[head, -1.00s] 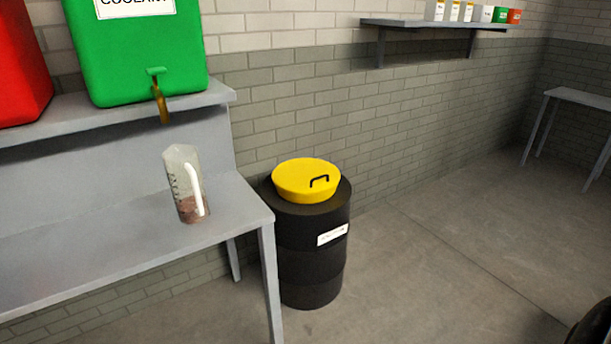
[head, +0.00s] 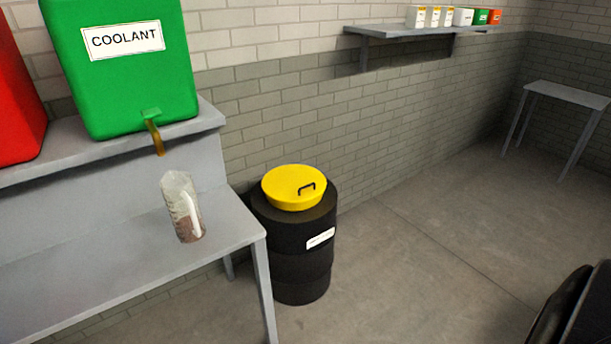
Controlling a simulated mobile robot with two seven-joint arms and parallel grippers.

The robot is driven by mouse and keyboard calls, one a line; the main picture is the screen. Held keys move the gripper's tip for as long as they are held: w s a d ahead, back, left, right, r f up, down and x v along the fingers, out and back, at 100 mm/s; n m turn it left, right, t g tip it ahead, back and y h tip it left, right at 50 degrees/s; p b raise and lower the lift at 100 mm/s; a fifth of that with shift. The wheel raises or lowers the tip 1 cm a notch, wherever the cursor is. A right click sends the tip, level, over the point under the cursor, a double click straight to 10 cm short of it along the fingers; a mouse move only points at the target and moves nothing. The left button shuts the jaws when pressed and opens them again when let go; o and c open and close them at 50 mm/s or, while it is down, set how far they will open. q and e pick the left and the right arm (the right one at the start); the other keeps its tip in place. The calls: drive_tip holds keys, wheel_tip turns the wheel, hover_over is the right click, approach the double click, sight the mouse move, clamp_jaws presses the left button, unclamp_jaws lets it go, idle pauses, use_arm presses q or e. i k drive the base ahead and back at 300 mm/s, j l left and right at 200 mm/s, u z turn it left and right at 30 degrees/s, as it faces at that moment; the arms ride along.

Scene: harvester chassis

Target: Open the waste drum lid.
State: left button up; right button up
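The black waste drum (head: 290,247) stands on the floor against the brick wall, just right of the grey bench. Its yellow lid (head: 285,183) sits on top and looks shut. A dark handle (head: 307,188) stands on the lid's right side. A white label, too small to read, is on the drum's front. Neither of my grippers is in view.
The grey bench (head: 120,262) holds a clear jug (head: 178,203) with brown liquid. A green coolant container (head: 125,85) with a tap and a red container (head: 15,95) stand above. A wall shelf (head: 400,31) holds small boxes. Floor right of the drum is clear; something dark (head: 565,310) is bottom right.

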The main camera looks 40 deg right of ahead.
sight(289, 183)
drive_tip(key=z, duration=1.25)
